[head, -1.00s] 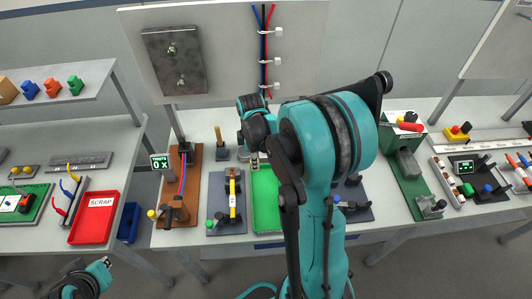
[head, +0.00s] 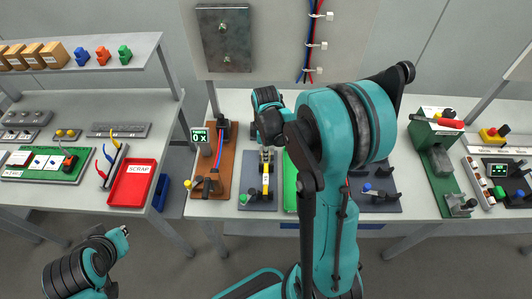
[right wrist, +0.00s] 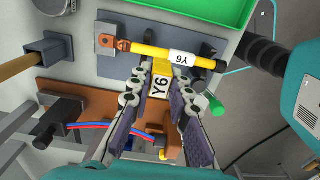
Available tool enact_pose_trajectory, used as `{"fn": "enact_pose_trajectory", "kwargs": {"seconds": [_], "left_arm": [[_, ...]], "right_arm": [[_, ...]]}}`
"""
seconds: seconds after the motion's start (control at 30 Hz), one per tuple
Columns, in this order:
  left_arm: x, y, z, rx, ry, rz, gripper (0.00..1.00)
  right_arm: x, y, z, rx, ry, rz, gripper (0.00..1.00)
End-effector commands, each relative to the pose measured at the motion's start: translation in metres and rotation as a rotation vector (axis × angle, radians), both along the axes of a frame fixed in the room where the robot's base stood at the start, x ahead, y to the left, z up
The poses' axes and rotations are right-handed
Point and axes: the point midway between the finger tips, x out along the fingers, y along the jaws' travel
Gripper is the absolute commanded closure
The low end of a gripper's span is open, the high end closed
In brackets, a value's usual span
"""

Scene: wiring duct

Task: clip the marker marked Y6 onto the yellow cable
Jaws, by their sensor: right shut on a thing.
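The yellow cable (head: 266,182) lies on a blue-grey fixture (head: 251,203) on the bench. In the right wrist view the cable (right wrist: 150,52) spans the top, from a copper lug at its left end, with a white band lettered Y6 (right wrist: 181,58) around it. My right gripper (right wrist: 163,78) is shut on a yellow marker with a white face marked Y6 (right wrist: 160,86). The marker is close beside the cable; I cannot tell whether they touch. In the head view my right arm covers most of this gripper. My left arm's end (head: 122,232) is at lower left, apart from the bench; its jaws are unclear.
A green tray (head: 290,185) is just right of the fixture. A brown board (head: 214,165) with red and blue wires stands left of it. A red SCRAP tray (head: 131,184) is on the left table. A green press-like tool (head: 440,165) stands to the right.

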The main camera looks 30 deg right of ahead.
Motion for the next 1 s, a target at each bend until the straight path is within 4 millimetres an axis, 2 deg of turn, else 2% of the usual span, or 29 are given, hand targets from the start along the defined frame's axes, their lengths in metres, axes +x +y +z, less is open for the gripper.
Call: {"fn": "enact_pose_trajectory", "kwargs": {"seconds": [0.5,1.0], "left_arm": [[0.000,0.000,-0.044,0.000,0.000,0.000,1.00],[0.000,0.000,-0.046,0.000,0.000,0.000,1.00]], "right_arm": [[0.000,0.000,-0.050,0.000,0.000,0.000,0.96],[0.000,0.000,-0.053,0.000,0.000,0.000,0.96]]}}
